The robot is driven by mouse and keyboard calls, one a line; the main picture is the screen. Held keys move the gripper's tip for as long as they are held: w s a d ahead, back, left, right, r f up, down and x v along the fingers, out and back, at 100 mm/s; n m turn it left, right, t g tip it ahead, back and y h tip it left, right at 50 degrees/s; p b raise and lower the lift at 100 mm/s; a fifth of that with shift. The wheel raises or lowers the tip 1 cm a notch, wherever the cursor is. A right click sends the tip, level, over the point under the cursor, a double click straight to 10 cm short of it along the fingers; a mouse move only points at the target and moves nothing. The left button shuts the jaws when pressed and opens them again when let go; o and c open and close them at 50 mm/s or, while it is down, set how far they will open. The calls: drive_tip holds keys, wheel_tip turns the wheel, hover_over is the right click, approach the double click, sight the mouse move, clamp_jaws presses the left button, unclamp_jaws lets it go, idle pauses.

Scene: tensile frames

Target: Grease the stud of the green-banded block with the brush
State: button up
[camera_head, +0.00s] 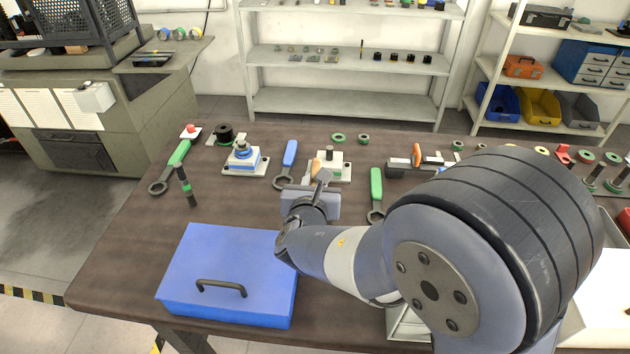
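The green-banded block (343,168) stands on the far middle of the table, a pale block with a green band. Its dark stud (330,151) points up. My gripper (320,180) is just in front of this block, and my wrist hides the block's near left part. Whether the two touch cannot be told. A small tan piece (316,166) shows beside my gripper at the block's left side. It may be part of the brush, but I cannot tell whether it is held. My fingers are too small and covered to read.
A blue-banded block (245,162) stands to the left, with a blue-handled wrench (288,160) between the blocks. A green-handled wrench (376,188) lies to the right. A closed blue box (230,270) fills the table's near left.

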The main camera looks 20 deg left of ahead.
drive_tip(key=shift+f+b, duration=0.5)
drive_tip(key=shift+b, duration=0.15)
idle(1.9)
wheel_tip(320, 180, up, 7)
drive_tip(key=p, duration=0.5)
drive_tip(key=shift+r, duration=0.15)
drive_tip(key=w+a+r+t+y+b, duration=0.1)
drive_tip(key=w+r+b, duration=0.1)
drive_tip(key=w, duration=0.6)
drive_tip(key=w+a+r+t+b, duration=0.1)
drive_tip(key=w+a+r+t, duration=0.15)
drive_tip(key=w, duration=0.45)
drive_tip(key=shift+g, duration=0.35)
drive_tip(key=shift+w+d+f+b, duration=0.1)
drive_tip(key=shift+d+f+b, duration=0.1)
drive_tip(key=shift+f+b, duration=0.8)
drive_tip(key=shift+w+d+f+b, duration=0.15)
drive_tip(key=shift+f+b, duration=0.3)
drive_tip(key=shift+f, duration=1)
drive_tip(key=shift+f+b, duration=0.5)
drive_tip(key=shift+b, duration=0.45)
